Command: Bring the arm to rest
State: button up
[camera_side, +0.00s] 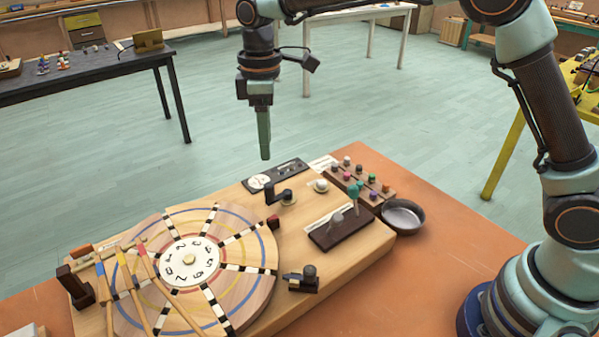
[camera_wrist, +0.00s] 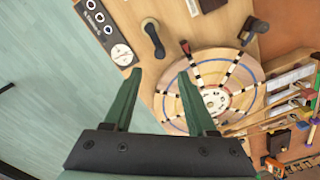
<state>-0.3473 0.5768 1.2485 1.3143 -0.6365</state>
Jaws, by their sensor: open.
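My gripper (camera_side: 264,135) hangs pointing down in the side view, above and behind the wooden board (camera_side: 345,257), touching nothing. In the wrist view its two green fingers stand apart with nothing between them, so my gripper (camera_wrist: 157,80) is open and empty. Below it the board carries a round wooden disc (camera_side: 245,283) with a white numbered centre (camera_side: 189,262) and coloured rings. The disc also shows in the wrist view (camera_wrist: 188,68), partly hidden by the right finger.
Several mallets (camera_side: 133,290) lie over the disc's left side. A black crank (camera_side: 279,193), a dark block with levers (camera_side: 335,232), a rack of coloured pegs (camera_side: 362,183) and a metal bowl (camera_side: 403,215) stand to the right. Open air surrounds my gripper.

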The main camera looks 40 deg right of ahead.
jog(key=s+d+r+m+t, duration=0.3)
jog(key=s+d+r+m, duration=0.3)
jog(key=s+d+r, duration=0.4)
jog(key=s+d+f+m+t, duration=0.2)
jog(key=s+d+f+m, duration=0.3)
jog(key=s+d, duration=0.2)
jog(key=shift+s+t, duration=0.3)
jog(key=shift+s, duration=0.45)
dwell(0.7)
